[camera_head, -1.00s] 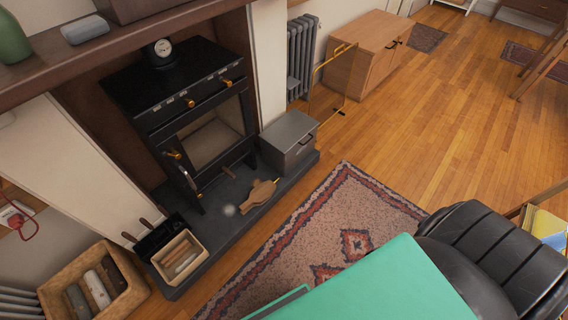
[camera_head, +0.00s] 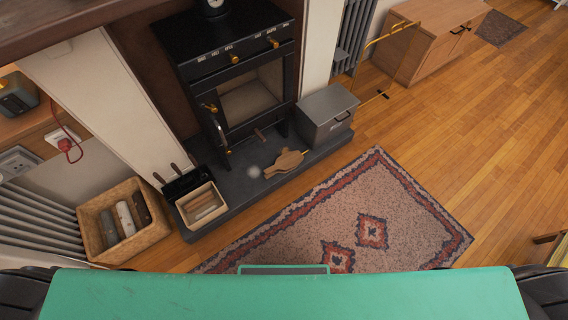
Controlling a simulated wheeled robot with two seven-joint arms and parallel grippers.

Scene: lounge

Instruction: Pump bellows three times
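The bellows (camera_head: 286,163) are small and wooden, with a brass-coloured nozzle pointing right. They lie on the dark stone hearth (camera_head: 240,185) in front of the black stove (camera_head: 240,75). A pale round spot (camera_head: 254,171) shows just left of the bellows. No gripper shows in the head view, and nothing touches the bellows. My green body top and dark parts of my arms fill the bottom edge.
A grey metal box (camera_head: 327,112) stands right of the bellows. A kindling box (camera_head: 201,205) and a log basket (camera_head: 124,220) stand to the left. A patterned rug (camera_head: 400,215) lies before the hearth. Wooden floor (camera_head: 490,130) is open at right.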

